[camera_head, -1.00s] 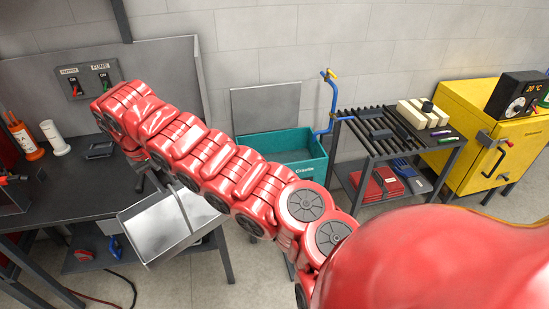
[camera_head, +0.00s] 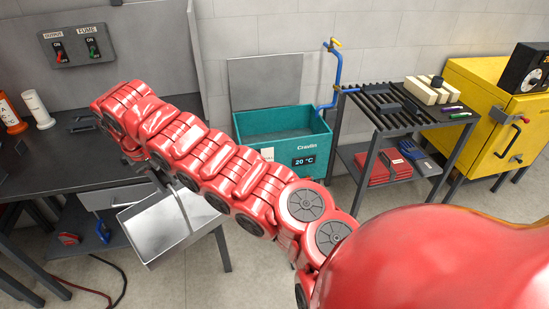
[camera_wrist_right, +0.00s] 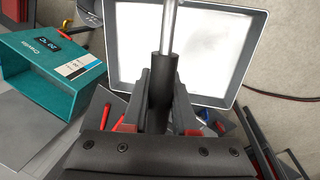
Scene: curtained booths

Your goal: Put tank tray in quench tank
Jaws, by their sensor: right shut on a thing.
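The tank tray (camera_head: 160,240) is a shiny open metal tray with a divider-like bar across it. It hangs in the air in front of the dark workbench in the head view. In the right wrist view its pale inside (camera_wrist_right: 215,55) shows ahead of the jaws. My right gripper (camera_wrist_right: 160,100) is shut on the tray's dark handle grip. In the head view my red right arm hides most of that gripper. The quench tank (camera_head: 300,145) is a teal open box with a 20 °C display, right of and beyond the tray. It also shows in the right wrist view (camera_wrist_right: 30,75). My left gripper is not in view.
The dark workbench (camera_head: 45,160) is at the left, with bottles on it. A slatted rack table (camera_head: 415,115) with a blue pipe stands right of the tank. A yellow oven (camera_head: 490,110) is further right. Floor is open in front of the tank.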

